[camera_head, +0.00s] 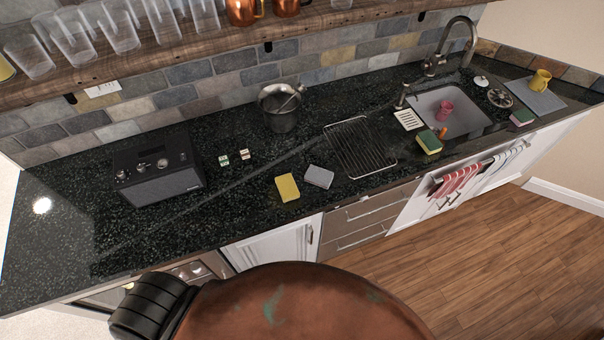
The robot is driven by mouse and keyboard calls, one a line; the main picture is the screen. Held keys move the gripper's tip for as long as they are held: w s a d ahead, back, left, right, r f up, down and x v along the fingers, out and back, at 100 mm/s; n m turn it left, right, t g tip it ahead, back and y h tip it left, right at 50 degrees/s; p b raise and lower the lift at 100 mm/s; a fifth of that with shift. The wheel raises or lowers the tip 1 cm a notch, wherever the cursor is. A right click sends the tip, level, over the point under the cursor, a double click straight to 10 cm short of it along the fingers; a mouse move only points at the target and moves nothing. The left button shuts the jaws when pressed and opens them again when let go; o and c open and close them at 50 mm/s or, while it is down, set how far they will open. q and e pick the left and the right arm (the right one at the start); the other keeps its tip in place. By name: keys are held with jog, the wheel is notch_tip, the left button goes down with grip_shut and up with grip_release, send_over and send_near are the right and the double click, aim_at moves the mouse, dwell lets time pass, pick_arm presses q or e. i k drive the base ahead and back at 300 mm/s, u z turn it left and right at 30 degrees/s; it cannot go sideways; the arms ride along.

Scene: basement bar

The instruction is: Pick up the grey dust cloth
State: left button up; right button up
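A small grey folded cloth or pad (319,177), the likeliest grey dust cloth, lies flat on the dark speckled counter (235,210) near its front edge. A yellow cloth or sponge (287,188) lies just left of it, with a narrow gap between them. The grey piece is uncovered. Neither of my grippers shows in the head view.
A wire rack (360,147) lies right and behind the grey piece. A metal pot (281,107) stands behind, a black radio-like box (156,170) to the left. A sink (458,112) is farther right. A large brown rounded shape (300,305) fills the bottom foreground.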

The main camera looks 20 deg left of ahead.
aim_at(320, 176)
jog(key=u, duration=0.4)
jog(key=k, duration=0.5)
jog(key=u, duration=1.1)
jog(key=i, duration=1.05)
jog(key=z, duration=0.7)
